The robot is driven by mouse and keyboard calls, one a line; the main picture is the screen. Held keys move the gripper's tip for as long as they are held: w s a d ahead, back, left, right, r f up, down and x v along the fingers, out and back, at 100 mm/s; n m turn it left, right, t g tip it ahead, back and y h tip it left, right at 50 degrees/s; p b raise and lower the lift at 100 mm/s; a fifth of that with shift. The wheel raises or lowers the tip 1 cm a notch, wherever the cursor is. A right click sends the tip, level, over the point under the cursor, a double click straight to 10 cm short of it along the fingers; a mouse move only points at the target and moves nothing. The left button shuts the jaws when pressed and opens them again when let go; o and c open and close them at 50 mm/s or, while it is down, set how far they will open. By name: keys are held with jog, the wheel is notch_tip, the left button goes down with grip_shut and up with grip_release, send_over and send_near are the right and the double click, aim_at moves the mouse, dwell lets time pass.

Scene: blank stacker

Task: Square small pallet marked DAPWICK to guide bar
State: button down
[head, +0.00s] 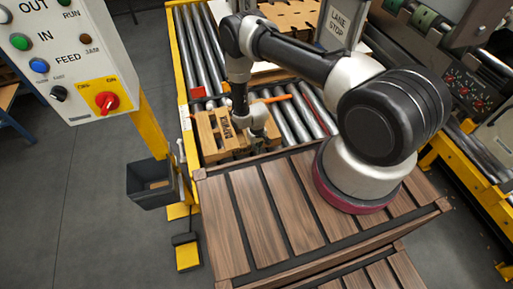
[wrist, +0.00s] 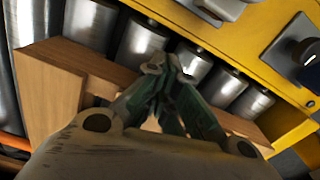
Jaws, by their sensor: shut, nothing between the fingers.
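A small light-wood pallet (head: 208,132) lies on the conveyor rollers near the yellow side rail, at the near end of the lane. I can read no DAPWICK marking on it. Its planks (wrist: 60,95) also fill the lower part of the wrist view, partly hidden by the gripper. My gripper (wrist: 168,65) is shut and empty, with its fingertips together over the pallet's edge; I cannot tell whether they touch it.
The yellow rail (wrist: 235,50) runs past the roller ends. Larger wooden pallets (head: 292,14) stand farther up the lane. A control panel (head: 62,55) stands at left, with a grey bin (head: 150,184) below. A dark slatted deck (head: 235,225) fills the foreground.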

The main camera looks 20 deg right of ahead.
jog(key=shift+w, duration=0.25)
